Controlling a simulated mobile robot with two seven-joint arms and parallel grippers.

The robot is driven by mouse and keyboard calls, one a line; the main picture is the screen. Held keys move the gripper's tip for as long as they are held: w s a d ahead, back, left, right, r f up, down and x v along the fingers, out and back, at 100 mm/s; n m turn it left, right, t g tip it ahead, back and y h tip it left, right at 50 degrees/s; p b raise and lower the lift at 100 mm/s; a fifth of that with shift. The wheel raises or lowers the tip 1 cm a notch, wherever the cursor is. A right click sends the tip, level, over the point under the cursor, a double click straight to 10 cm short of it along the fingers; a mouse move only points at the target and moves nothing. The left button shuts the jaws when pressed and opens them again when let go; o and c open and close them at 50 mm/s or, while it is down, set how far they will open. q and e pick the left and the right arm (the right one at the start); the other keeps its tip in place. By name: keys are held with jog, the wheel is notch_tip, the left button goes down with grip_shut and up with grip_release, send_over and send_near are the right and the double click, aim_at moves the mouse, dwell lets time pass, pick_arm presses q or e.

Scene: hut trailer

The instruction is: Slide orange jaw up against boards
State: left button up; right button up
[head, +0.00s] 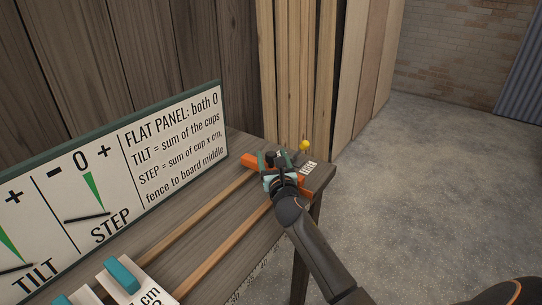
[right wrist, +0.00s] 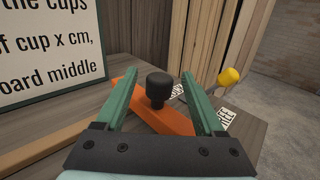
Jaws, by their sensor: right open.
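The orange jaw (head: 250,160) lies across the far right end of the bench, partly hidden by my right gripper (head: 274,160). In the right wrist view the orange jaw (right wrist: 172,123) runs diagonally under a black knob (right wrist: 158,84). The green fingers of my right gripper (right wrist: 160,68) are open, one on each side of the knob, with gaps visible. Two long pale wooden strips (head: 208,198) run along the bench toward the jaw; I cannot tell whether they touch it. My left gripper is not in view.
A lettered sign with TILT and STEP dials (head: 180,140) stands along the bench's back. White blocks with teal tops (head: 122,273) are at lower left. Tall planks (head: 300,60) lean behind.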

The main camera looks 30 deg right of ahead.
jog(key=shift+w+d, duration=0.25)
jog(key=shift+w, duration=0.4)
jog(key=shift+c, duration=0.2)
grip_shut()
dwell(0.9)
